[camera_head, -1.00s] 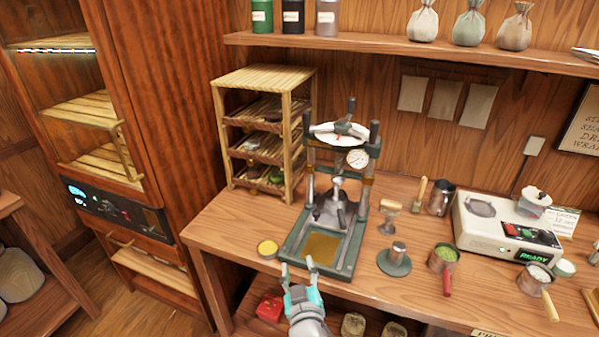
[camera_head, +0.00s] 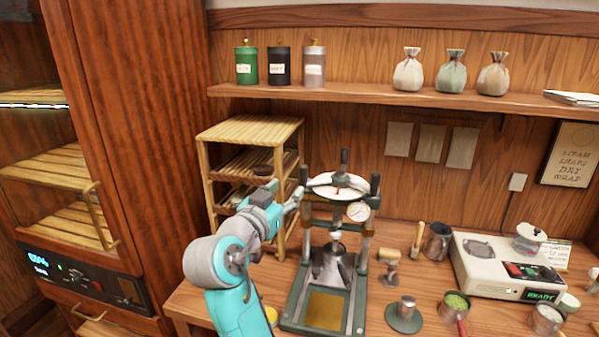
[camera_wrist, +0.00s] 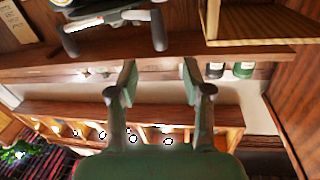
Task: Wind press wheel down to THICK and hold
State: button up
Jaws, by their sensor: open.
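The press (camera_head: 324,308) stands on the bench, a green frame with steel columns. Its wheel (camera_head: 335,186) sits at the top, a pale disc with a red mark and dark upright handles. A round dial gauge (camera_head: 358,211) is below it on the right. No THICK mark is readable. My gripper (camera_head: 289,190) is raised just left of the wheel, apart from it, in front of the rack. In the wrist view my gripper (camera_wrist: 160,82) has its fingers spread with nothing between them. Part of the press top (camera_wrist: 110,22) shows at the upper left there.
A wooden tiered rack (camera_head: 250,130) stands close behind my gripper. The shelf (camera_head: 400,97) above holds canisters and cloth sacks. A white scale-like device reading READY (camera_head: 500,265), pots and tools fill the bench to the right. A tall cabinet (camera_head: 130,130) is at left.

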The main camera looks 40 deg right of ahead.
aim_at(302, 174)
jog(key=x, duration=1)
jog(key=shift+w+d, duration=0.15)
jog(key=shift+d, duration=0.15)
grip_shut()
